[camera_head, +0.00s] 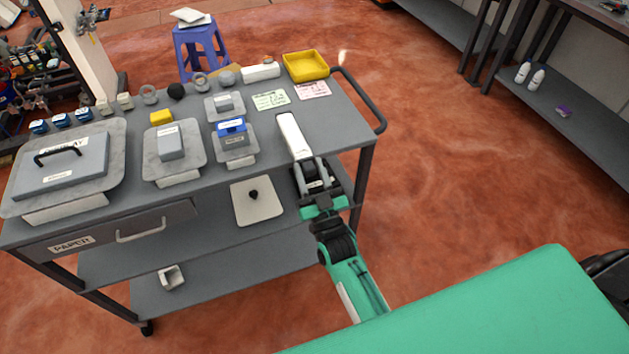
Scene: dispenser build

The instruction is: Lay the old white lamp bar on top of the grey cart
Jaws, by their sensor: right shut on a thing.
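The white lamp bar (291,132) is long and narrow, and lies over the right part of the grey cart's top (335,122). My right gripper (306,163) is at the cart's front edge, shut on the near end of the bar. The bar points away from me toward the back of the cart. I cannot tell whether its underside touches the cart top. My left gripper is not in view.
Pink and green cards (269,100) and a yellow tray (306,66) lie behind the bar. A blue-topped block (232,127) stands to its left. A handled lid (62,168) fills the cart's left end. The top right of the bar is bare.

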